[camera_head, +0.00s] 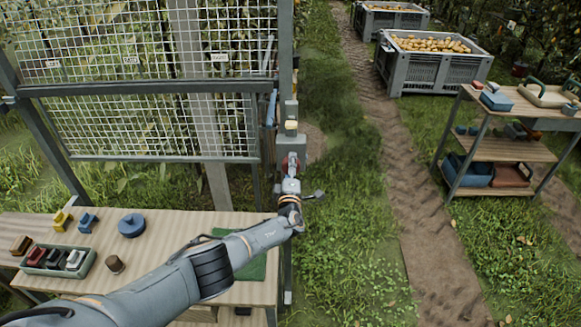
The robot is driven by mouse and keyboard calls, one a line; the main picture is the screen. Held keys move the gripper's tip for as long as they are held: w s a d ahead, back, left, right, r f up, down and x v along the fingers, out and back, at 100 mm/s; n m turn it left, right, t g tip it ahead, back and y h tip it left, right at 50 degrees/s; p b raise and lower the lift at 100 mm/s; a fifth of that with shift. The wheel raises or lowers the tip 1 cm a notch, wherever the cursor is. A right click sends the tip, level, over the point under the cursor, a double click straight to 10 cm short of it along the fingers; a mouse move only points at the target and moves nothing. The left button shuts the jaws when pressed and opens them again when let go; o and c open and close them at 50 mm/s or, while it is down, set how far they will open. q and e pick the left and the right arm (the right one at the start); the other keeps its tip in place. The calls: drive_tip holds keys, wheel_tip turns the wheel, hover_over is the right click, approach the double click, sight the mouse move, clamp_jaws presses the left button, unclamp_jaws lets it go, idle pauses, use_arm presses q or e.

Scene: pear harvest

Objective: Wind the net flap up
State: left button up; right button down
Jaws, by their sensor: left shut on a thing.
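The net flap (160,125) is a wire-like mesh panel hanging in the grey frame at the upper left. Its lower bar (160,158) sits above the bench, with a gap below it. A grey winder box (291,143) is mounted on the frame's right post. The gripper and wrist hide most of the handle. My right gripper is not in view.
A wooden bench (185,222) stands below the flap, holding a tray of coloured blocks (57,273), a blue round item (131,225) and a green mat (250,270). Crates of pears (430,75) and a shelf table (510,150) stand right. Grass right of the post is clear.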

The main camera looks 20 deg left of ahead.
use_arm(q)
drive_tip(key=shift+f, duration=0.1)
drive_tip(key=o, duration=1.2)
drive_tip(key=shift+c, duration=0.2)
drive_tip(key=v, duration=1.2)
drive_tip(key=shift+s, duration=0.1)
